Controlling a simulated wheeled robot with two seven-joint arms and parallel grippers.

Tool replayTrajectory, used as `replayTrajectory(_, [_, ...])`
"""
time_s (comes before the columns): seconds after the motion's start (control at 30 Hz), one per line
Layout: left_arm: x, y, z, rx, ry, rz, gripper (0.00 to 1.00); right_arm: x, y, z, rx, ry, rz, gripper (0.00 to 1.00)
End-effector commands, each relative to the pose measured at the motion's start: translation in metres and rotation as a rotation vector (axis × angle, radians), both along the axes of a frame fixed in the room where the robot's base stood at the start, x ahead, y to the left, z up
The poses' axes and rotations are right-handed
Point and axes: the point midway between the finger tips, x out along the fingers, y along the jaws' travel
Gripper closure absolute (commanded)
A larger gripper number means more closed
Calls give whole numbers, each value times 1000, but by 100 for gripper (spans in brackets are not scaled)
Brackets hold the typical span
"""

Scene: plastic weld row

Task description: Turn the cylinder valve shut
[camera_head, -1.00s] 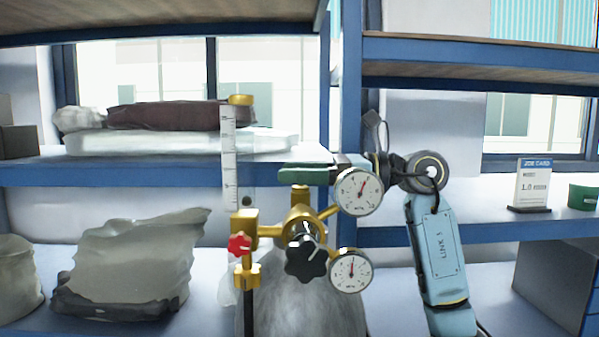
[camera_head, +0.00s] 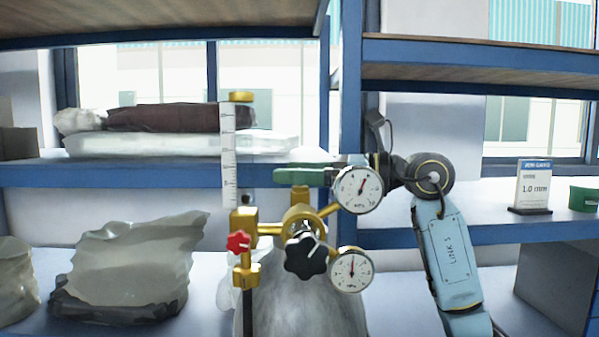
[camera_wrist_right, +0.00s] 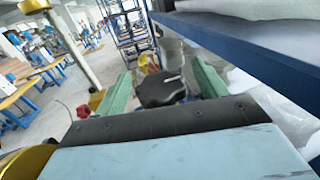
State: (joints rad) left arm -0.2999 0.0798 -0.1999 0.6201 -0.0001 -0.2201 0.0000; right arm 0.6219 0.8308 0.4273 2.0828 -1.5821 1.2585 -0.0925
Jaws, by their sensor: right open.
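The grey cylinder (camera_head: 300,300) stands at the bottom centre of the head view, its lower part out of frame. A brass valve and regulator body (camera_head: 300,217) sits on top. A black star-shaped knob (camera_head: 305,255) with a white mark faces me. My right gripper (camera_head: 284,177) reaches in from the right with green fingers, above the black knob in the picture and partly behind the upper gauge. In the right wrist view the black knob (camera_wrist_right: 162,89) shows between the open, parted fingers (camera_wrist_right: 160,76); I cannot tell if they touch it. My left gripper is out of view.
Two round gauges (camera_head: 358,188) (camera_head: 352,270), a red knob (camera_head: 238,242) and an upright scaled tube (camera_head: 229,157) crowd the valve. Blue-edged shelves (camera_head: 470,234) stand behind, with wrapped bags (camera_head: 135,262) at left and a sign (camera_head: 533,186) at right.

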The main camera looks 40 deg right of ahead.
Motion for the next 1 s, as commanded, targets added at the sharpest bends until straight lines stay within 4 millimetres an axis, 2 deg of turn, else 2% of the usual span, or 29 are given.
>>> replayTrajectory(0.27, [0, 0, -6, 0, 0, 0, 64, -9, -8, -2, -1, 0, -2, 28])
replayTrajectory(0.7, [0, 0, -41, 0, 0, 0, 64, -83, -64, -3, -1, -1, -2, 28])
replayTrajectory(0.83, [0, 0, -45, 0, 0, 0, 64, -97, -76, -2, 0, 0, -1, 28])
replayTrajectory(1.0, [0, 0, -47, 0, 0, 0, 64, -105, -82, -1, 0, 0, 0, 28])
